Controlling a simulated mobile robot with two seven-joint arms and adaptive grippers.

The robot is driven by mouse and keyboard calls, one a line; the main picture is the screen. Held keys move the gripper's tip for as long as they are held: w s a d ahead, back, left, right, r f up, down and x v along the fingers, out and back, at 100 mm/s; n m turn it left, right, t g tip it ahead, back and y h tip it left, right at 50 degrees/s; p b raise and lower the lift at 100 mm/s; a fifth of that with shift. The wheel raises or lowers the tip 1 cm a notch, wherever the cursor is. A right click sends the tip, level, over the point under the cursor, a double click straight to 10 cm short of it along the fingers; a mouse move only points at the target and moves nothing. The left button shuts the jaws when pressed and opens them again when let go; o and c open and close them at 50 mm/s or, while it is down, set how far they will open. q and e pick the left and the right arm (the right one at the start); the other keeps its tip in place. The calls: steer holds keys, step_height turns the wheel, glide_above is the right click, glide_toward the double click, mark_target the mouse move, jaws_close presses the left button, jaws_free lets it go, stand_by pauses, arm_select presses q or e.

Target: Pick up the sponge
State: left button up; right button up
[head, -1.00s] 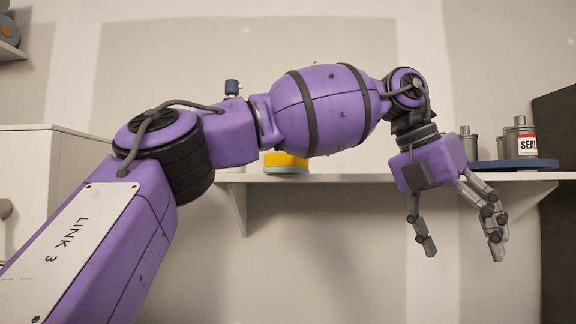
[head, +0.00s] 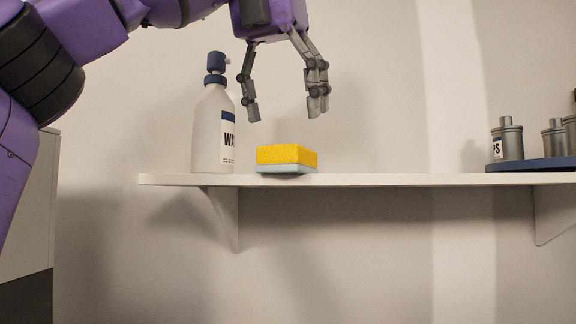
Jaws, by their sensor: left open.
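The sponge (head: 287,157) is a flat block, yellow on top and light blue below. It lies on the white wall shelf (head: 380,180), near the shelf's left end. My left gripper (head: 285,115) is open and empty, with its fingers pointing down. In the picture its fingertips are a little above the sponge, with a gap between them and it. Depth between gripper and sponge is hard to tell. My right gripper is not in view.
A white bottle (head: 209,130) with a dark blue pump stands just left of the sponge. Grey metal canisters (head: 508,140) stand on a dark blue tray (head: 535,164) at the shelf's right. The shelf between sponge and tray is clear.

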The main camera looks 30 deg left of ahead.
mark_target(287, 153)
arm_select(q)
steer(key=shift+w+f, duration=0.15)
steer(key=shift+f, duration=0.3)
steer(key=shift+d+f, duration=0.2)
steer(key=shift+f, duration=0.4)
steer(key=x, duration=0.4)
steer(key=shift+a, duration=0.4)
steer(key=shift+w+f, duration=0.2)
steer(key=shift+f, duration=0.3)
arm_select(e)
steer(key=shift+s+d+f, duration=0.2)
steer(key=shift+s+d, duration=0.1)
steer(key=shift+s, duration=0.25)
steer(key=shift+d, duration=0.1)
arm_select(q)
steer(key=shift+f, duration=0.25)
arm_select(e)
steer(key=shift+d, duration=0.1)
arm_select(q)
steer(key=c, duration=1.1)
steer(key=shift+r, duration=0.1)
steer(key=shift+c, duration=0.2)
